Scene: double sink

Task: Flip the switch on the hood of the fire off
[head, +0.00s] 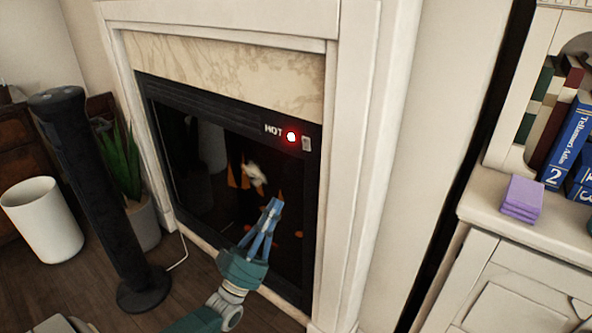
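The fireplace (230,55) has a dark hood strip along the top of its opening. At the right end of that strip is a small light switch (306,144). Beside it, a red light (291,136) glows next to the word HOT. Orange flames show behind the dark glass. My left gripper (274,204) is in front of the glass, below and left of the switch and apart from it. Its blue fingers converge at the tips and look shut, with nothing between them. The switch's exact position is too small to tell. My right gripper is not in view.
A black tower (92,190) stands left of the fireplace, near a potted plant (126,165) and a white bin (42,220). On the right, a white cabinet (500,280) holds books (566,145) and purple blocks (522,198). The space before the switch is clear.

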